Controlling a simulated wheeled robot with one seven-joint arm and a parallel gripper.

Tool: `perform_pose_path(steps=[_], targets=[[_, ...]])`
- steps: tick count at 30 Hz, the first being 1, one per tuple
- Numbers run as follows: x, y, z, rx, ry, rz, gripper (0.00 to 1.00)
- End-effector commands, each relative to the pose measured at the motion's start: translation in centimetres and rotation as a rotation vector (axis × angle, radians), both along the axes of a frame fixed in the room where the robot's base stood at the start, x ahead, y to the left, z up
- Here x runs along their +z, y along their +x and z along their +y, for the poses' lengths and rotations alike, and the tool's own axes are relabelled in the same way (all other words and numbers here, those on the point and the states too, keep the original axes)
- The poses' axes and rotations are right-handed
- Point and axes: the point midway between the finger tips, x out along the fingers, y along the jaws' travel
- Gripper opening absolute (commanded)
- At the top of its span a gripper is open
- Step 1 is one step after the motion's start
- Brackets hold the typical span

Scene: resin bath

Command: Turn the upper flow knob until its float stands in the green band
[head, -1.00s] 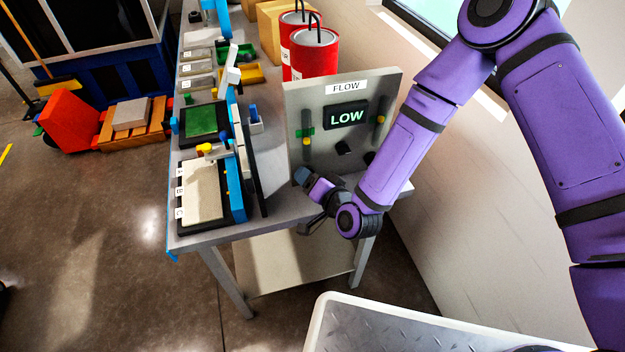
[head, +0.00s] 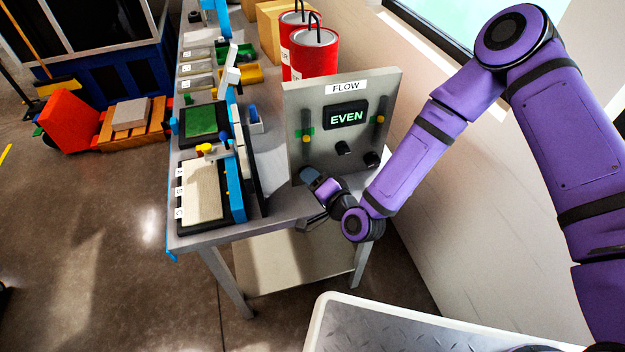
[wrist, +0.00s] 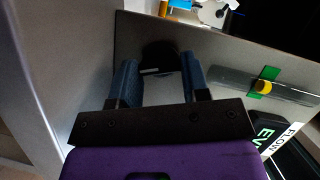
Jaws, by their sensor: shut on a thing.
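The grey flow panel (head: 325,100) stands upright on the bench; its display (head: 346,117) reads EVEN. The left tube has a yellow float (head: 306,139) at the lower part of its green band (head: 299,133). In the wrist view, the yellow float (wrist: 263,87) overlaps the green band (wrist: 268,73). The right tube's yellow float (head: 380,119) is level with its green band. My gripper (head: 308,174) is at the panel's lower left, shut on a black knob (wrist: 158,55) with a white mark. That knob is hidden in the head view; I cannot tell which is called upper.
Two other black knobs (head: 343,147) (head: 372,158) are to the right of my gripper, close to my arm. Red canisters (head: 314,55) stand behind the panel. A tray with a pale board (head: 201,190) lies on the bench to the left.

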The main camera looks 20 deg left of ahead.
Motion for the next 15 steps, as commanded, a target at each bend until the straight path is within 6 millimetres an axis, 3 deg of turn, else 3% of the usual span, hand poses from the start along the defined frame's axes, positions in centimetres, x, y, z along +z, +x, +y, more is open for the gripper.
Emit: perform_pose_path(steps=[15], targets=[[-0.31, -0.07, -0.08, 0.001, 0.239, 0.151, 0.19]])
